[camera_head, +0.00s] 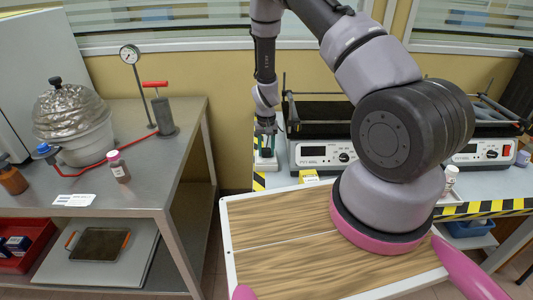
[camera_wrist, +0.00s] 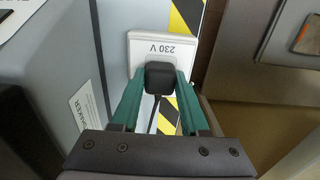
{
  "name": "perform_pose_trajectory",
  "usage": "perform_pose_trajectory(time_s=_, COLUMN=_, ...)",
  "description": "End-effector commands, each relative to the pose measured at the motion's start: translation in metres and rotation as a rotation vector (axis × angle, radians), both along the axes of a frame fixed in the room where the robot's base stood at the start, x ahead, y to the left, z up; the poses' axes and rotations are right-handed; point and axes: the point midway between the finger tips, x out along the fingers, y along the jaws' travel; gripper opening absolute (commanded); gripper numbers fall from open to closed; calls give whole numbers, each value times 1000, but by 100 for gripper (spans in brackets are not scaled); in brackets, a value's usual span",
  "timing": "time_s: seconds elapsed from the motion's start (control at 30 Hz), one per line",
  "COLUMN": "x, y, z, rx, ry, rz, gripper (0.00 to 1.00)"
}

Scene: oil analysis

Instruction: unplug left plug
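In the head view, my gripper (camera_head: 265,150) reaches down beside the left end of the left shaker (camera_head: 318,153). The plug cannot be made out there.
A right shaker (camera_head: 485,151) stands along the same bench, partly behind my arm. A metal table (camera_head: 185,120) at left holds a gauge (camera_head: 129,54), a flask vessel (camera_head: 75,140) and a small bottle (camera_head: 119,168). Yellow-black tape (camera_wrist: 187,18) borders the plate.

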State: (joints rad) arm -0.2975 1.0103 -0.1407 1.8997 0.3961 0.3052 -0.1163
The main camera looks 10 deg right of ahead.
Motion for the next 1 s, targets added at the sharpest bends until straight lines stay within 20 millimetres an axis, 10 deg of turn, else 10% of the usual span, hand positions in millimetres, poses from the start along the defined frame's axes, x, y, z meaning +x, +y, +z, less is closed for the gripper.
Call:
perform_pose_trajectory(time_s=0.1, x=0, y=0, z=0, rx=0, ry=0, rz=0, gripper=0)
perform_pose_trajectory(time_s=1.0, x=0, y=0, z=28, rx=1, ry=-1, rz=1, gripper=0)
